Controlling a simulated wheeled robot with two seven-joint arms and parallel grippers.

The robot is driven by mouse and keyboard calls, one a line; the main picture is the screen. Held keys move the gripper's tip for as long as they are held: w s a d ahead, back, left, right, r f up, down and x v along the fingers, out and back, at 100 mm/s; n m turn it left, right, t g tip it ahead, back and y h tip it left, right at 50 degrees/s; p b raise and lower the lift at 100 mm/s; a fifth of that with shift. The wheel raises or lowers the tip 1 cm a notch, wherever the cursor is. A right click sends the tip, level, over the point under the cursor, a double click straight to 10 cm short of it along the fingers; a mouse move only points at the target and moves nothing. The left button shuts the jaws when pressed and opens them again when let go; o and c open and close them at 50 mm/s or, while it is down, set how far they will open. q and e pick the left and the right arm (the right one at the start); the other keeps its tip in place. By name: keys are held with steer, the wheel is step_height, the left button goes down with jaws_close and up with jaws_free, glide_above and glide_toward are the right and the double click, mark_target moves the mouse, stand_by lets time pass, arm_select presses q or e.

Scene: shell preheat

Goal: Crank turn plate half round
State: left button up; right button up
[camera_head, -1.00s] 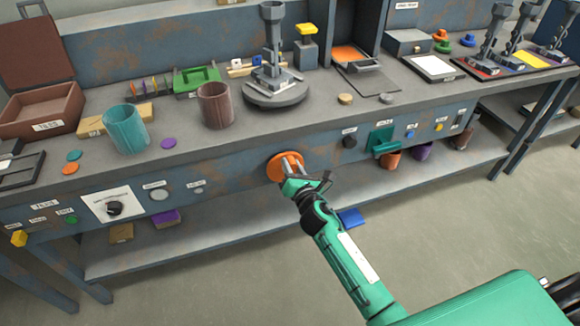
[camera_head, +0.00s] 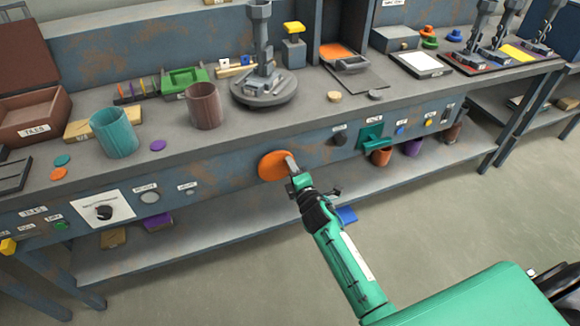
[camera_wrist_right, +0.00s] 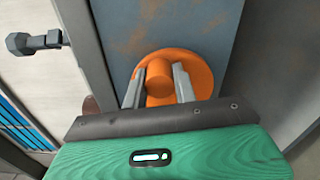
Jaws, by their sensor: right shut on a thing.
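The crank is an orange disc (camera_head: 272,166) on the bench's front panel; its orange knob (camera_wrist_right: 159,82) shows in the right wrist view. My right gripper (camera_head: 291,162) is at the right side of the disc in the head view. In the wrist view its two grey fingers (camera_wrist_right: 158,86) stand on either side of the knob and are shut on it. The turn plate (camera_head: 262,98) is a grey round plate on the bench top above the crank. A grey upright holder with a tube (camera_head: 261,45) stands on it. My left gripper is not in view.
A brown cup (camera_head: 205,106) and a teal cup (camera_head: 114,134) stand left of the plate. A lower shelf (camera_head: 240,216) runs under the bench.

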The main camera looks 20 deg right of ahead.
steer(key=m, duration=0.2)
steer(key=f+m, duration=0.1)
steer(key=m, duration=0.1)
steer(key=shift+d+f, duration=0.2)
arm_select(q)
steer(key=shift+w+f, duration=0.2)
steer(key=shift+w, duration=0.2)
arm_select(e)
steer(key=shift+f+m, duration=0.1)
steer(key=shift+m, duration=0.2)
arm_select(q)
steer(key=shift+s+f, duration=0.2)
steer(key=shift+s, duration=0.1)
arm_select(e)
steer(key=o, duration=1)
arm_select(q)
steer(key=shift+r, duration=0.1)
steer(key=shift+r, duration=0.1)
